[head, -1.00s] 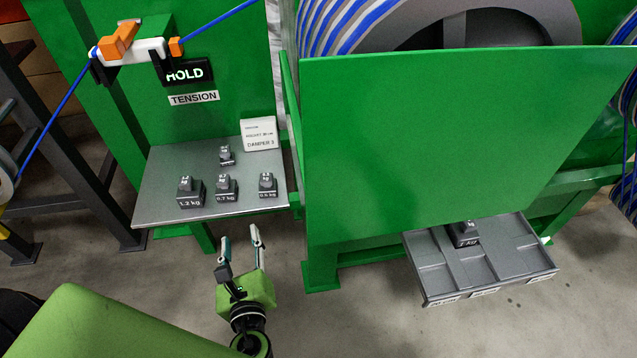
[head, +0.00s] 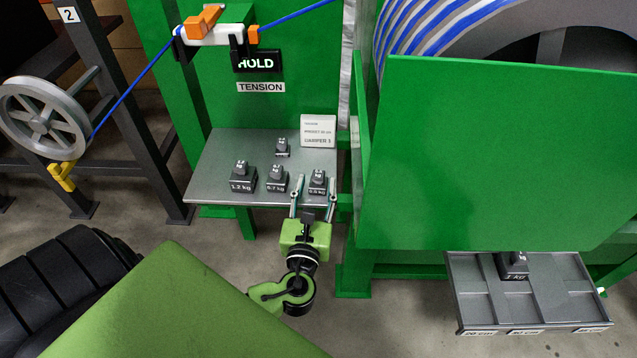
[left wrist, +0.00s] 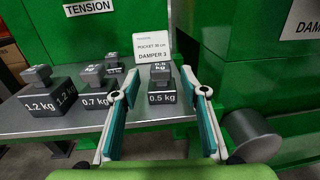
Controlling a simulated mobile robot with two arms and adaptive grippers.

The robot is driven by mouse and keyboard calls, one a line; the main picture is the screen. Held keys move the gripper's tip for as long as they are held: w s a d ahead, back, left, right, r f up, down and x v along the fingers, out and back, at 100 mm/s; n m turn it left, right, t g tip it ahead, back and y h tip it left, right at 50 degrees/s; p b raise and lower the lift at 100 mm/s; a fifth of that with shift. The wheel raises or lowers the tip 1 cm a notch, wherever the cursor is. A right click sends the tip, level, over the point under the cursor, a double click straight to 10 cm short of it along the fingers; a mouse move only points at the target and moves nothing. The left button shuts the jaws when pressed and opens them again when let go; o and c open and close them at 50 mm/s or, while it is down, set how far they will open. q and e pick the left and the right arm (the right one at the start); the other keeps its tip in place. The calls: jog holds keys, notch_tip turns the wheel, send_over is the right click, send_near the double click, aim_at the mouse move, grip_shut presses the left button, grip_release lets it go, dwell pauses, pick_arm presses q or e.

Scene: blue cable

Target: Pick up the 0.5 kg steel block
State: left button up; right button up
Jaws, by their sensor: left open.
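The 0.5 kg steel block (head: 317,186) is dark grey with a smaller knob on top. It stands upright at the right front of the grey shelf (head: 215,165); it also shows in the left wrist view (left wrist: 162,98). My left gripper (head: 314,187) is open at the shelf's front edge, pointing at this block. In the left wrist view the block appears between the two fingers (left wrist: 160,76), with no visible contact. I cannot tell whether the fingertips reach past its front face. My right gripper is not in view.
The 0.7 kg block (head: 276,183) stands close to the left, with the 1.2 kg block (head: 242,183) beyond it. A small block (head: 282,149) and a white DAMPER 3 card (head: 318,130) are behind. A grey tray (head: 540,305) holding a 1 kg block is at right.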

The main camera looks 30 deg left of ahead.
aim_at(317, 179)
pick_arm(q)
jog(key=x, duration=0.3)
jog(key=shift+r, duration=0.1)
jog(key=shift+w+a, duration=0.2)
jog(key=shift+w, duration=0.2)
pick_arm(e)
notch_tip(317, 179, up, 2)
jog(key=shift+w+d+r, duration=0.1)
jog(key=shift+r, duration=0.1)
pick_arm(q)
grip_shut()
jog(key=shift+r, duration=0.15)
